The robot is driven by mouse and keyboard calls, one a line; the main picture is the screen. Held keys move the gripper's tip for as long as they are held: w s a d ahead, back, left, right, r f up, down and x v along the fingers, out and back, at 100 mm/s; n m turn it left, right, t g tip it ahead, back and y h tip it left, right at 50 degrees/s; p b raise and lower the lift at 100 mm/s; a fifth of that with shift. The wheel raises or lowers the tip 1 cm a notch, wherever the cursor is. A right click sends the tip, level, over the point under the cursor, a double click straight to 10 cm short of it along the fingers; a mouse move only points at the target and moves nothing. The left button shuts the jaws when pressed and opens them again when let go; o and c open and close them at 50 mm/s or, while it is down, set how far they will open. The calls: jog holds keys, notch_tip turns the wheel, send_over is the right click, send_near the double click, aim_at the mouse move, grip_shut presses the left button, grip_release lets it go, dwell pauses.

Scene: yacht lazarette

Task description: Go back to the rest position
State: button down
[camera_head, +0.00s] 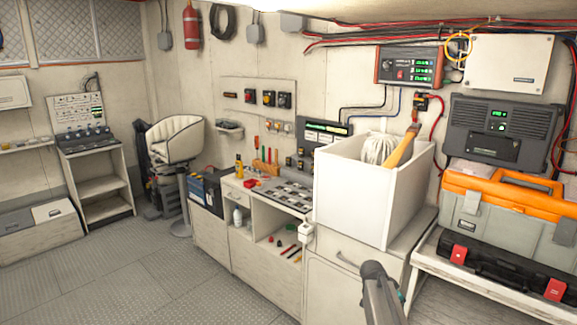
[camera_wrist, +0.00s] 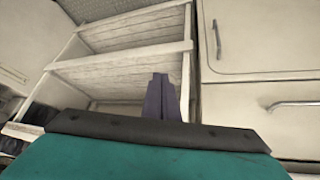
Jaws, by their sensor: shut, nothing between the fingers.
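My gripper (camera_wrist: 160,80) shows in the wrist view. Its two dark fingers are together, with nothing between them. They stick out past a dark bar and a teal body at the bottom of that view. An open white shelf unit (camera_wrist: 115,67) is behind the fingers, and the fingers look apart from it. In the head view, a grey part of my arm with a bit of teal rises at the bottom, in front of the white cabinet; the fingertips cannot be made out there.
A white bin (camera_head: 360,205) with a mop head and an orange-handled tool stands on the counter. An orange and grey toolbox (camera_head: 510,230) is at the right. Cabinet doors (camera_wrist: 265,40) with handles are right of the fingers. The metal floor (camera_head: 120,270) at the left is clear.

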jog(key=s+a+f+n+g+y, duration=0.1)
jog(key=s+a+f+n, duration=0.1)
jog(key=s+a+f, duration=0.35)
jog(key=s+a+f+n+g+y+b, duration=0.1)
jog(key=s+a+f+n, duration=0.1)
jog(key=s+f, duration=0.6)
jog(key=s+a+f+n+g+y, duration=0.1)
jog(key=s+a+f+n, duration=0.15)
jog(key=s+f, duration=0.45)
jog(key=s+a+f+n+g+y, duration=0.1)
jog(key=s+a+f+n, duration=0.1)
jog(key=s, duration=0.7)
jog(key=s+a+f+n+g+y+b, duration=0.1)
jog(key=s+a+f, duration=0.3)
jog(key=s, duration=0.5)
jog(key=s+a+f+n+g+y, duration=0.1)
jog(key=s+a+f+n+g, duration=0.2)
jog(key=s, duration=0.6)
jog(key=a, duration=0.2)
jog(key=shift+s+a+f+n, duration=0.3)
jog(key=shift+s+f+n, duration=0.05)
jog(key=shift+f, duration=0.05)
jog(key=shift+w, duration=0.15)
